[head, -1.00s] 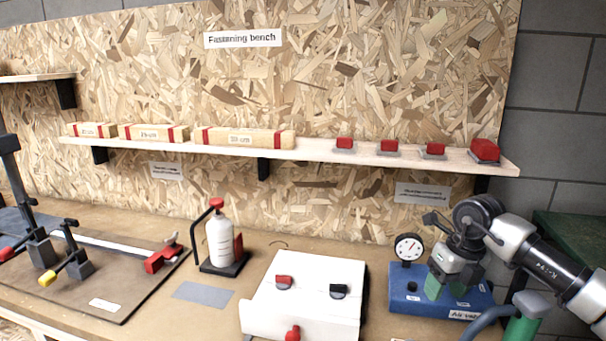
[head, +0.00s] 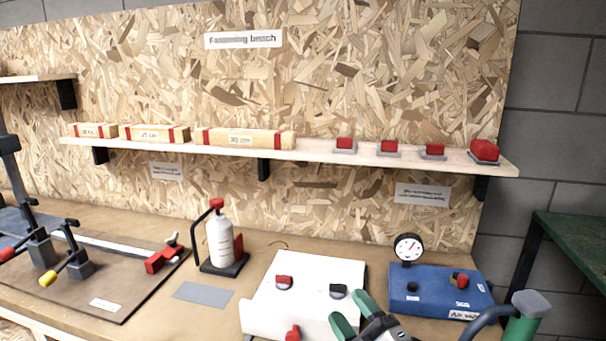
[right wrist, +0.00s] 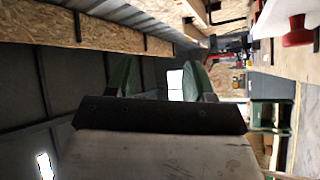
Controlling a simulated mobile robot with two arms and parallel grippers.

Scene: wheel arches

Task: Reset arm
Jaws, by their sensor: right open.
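My right gripper (head: 357,318) is at the bottom of the head view, in front of the white box (head: 318,265). Its green fingertips are apart and nothing is between them. In the right wrist view its two fingers (right wrist: 166,80) also stand apart and empty. The white box carries a red button (head: 285,281) and a black button (head: 338,290) on top, and a red knob (head: 293,332) at its front. My left gripper is not in view.
A blue block (head: 440,290) with a dial gauge (head: 408,247) stands at the right. A bottle (head: 219,240) in a black holder stands left of the white box. Toggle clamps (head: 75,262) are on a board at the left. A shelf (head: 320,152) runs along the back wall.

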